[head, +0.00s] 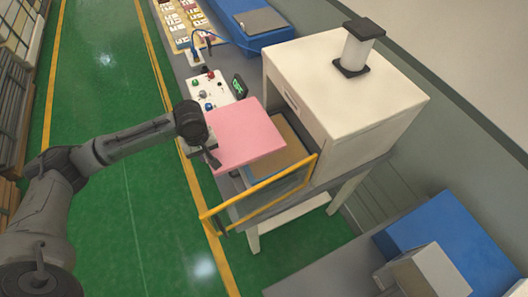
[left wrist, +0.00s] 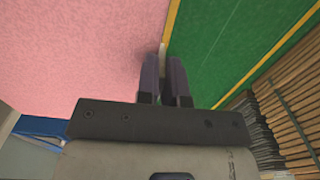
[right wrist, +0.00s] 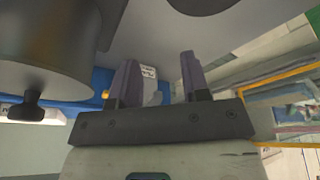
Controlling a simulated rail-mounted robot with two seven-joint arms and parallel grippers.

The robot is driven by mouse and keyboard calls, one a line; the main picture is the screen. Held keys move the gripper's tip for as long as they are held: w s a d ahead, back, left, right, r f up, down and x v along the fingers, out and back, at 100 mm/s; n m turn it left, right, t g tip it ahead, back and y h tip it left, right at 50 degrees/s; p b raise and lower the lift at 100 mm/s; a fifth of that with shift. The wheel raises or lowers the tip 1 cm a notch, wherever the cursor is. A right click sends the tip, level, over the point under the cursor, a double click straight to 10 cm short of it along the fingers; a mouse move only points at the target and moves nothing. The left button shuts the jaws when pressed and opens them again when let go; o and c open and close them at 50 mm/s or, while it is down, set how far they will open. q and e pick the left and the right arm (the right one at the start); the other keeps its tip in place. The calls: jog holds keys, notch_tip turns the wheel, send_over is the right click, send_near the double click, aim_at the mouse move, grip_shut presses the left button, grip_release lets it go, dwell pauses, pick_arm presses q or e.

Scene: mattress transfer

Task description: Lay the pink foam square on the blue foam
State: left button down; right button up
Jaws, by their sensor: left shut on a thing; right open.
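The pink foam square (head: 245,137) is held out flat in front of the white machine; it also fills the upper left of the left wrist view (left wrist: 75,60). My left gripper (head: 213,156) is shut on its left edge, and its fingers (left wrist: 166,75) show close together there. My right gripper (right wrist: 160,80) is open and empty, seen only in the right wrist view.
The white machine (head: 335,80) stands right of the pink square. A yellow rail (head: 262,187) crosses before its opening. A control box (head: 210,90) with buttons is behind. Blue blocks lie at the back (head: 240,20) and lower right (head: 440,230). The green floor (head: 130,200) is clear.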

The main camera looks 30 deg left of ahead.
aim_at(241, 149)
pick_arm(q)
jog(key=w+d+f, duration=0.2)
jog(key=w, duration=0.1)
jog(key=w+d+f, duration=0.2)
jog(key=d, duration=0.1)
jog(key=w+d+f, duration=0.2)
jog(key=w, duration=0.1)
jog(key=shift+w+d+f+b, duration=0.15)
jog(key=shift+w+f+b, duration=0.2)
jog(key=shift+f, duration=2.15)
jog(key=c, duration=1.7)
grip_release()
jog(key=shift+f, duration=0.1)
jog(key=o, duration=0.4)
jog(key=shift+o, duration=0.2)
notch_tip(241, 149, up, 12)
jog(key=shift+r+p, duration=0.15)
jog(key=shift+p, duration=0.25)
